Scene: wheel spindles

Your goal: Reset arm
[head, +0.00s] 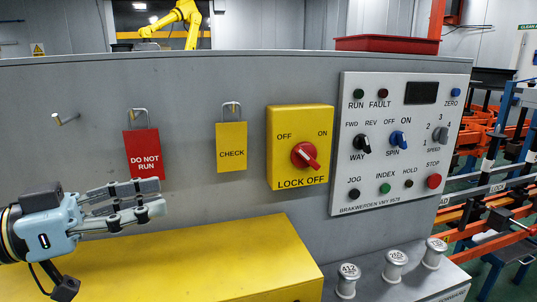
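My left gripper (156,196) reaches in from the left, its fingers pointing right. The two fingertips show a gap between them and hold nothing. It is in front of the grey panel wall, just below the red DO NOT RUN tag (142,155) in the picture. That tag hangs from a padlock-like shackle on the wall. A yellow CHECK tag (231,147) hangs likewise to its right. My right gripper is not in the view.
A yellow lock-off box (301,146) with a red knob and a white control panel (398,180) with knobs and buttons are on the wall. An empty peg (66,119) sticks out at left. Below are a yellow block (200,265) and three labelled metal spindles (394,266).

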